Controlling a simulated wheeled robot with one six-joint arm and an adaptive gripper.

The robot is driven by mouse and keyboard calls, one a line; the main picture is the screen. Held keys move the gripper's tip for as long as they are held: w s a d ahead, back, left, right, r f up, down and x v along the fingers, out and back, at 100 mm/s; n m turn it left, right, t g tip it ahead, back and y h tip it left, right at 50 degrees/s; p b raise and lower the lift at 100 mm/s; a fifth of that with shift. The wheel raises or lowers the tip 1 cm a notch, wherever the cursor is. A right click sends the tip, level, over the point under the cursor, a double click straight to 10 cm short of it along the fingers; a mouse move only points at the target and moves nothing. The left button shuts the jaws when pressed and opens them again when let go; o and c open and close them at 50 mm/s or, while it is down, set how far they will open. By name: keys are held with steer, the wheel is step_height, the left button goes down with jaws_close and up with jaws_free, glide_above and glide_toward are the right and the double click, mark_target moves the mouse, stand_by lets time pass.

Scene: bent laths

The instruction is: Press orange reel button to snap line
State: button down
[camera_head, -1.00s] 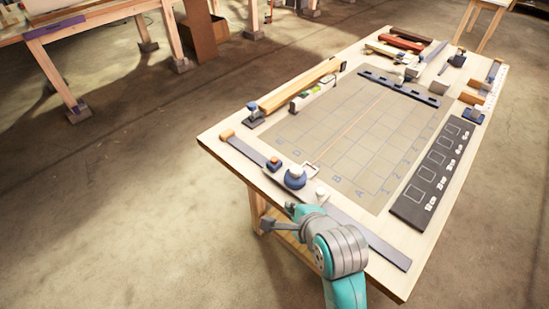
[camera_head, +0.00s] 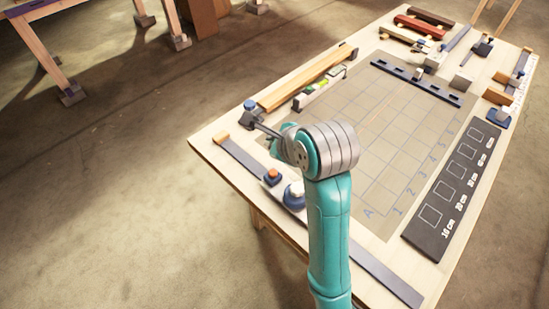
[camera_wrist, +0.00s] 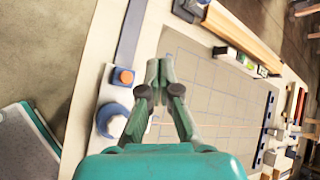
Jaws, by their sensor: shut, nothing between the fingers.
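The orange button (camera_head: 272,174) sits on a small dark blue block near the left front edge of the table. It also shows in the wrist view (camera_wrist: 124,77), left of the fingertips. Beside it is the round blue reel (camera_head: 293,197) with a white top, seen in the wrist view (camera_wrist: 111,121) too. A thin tan line (camera_wrist: 215,125) runs across the gridded mat (camera_wrist: 204,80). My gripper (camera_wrist: 160,72) is shut and empty, its tips to the right of the button and apart from it in the picture. The height of the tips above the table is unclear. In the head view my arm hides much of the gripper.
A dark strip (camera_head: 240,155) lies along the left edge. A wooden bar (camera_head: 305,80) and a white case (camera_head: 320,90) stand at the mat's far left. A slotted dark bar (camera_head: 417,80) crosses the mat's far end. A black size board (camera_head: 455,185) lies right.

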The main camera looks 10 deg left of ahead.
mark_target(274, 174)
steer(key=shift+f, duration=0.1)
steer(key=shift+f, duration=4.3)
steer(key=shift+f, duration=1.05)
steer(key=shift+r, duration=1.05)
steer(key=shift+r, duration=2.55)
steer(key=shift+s, duration=0.1)
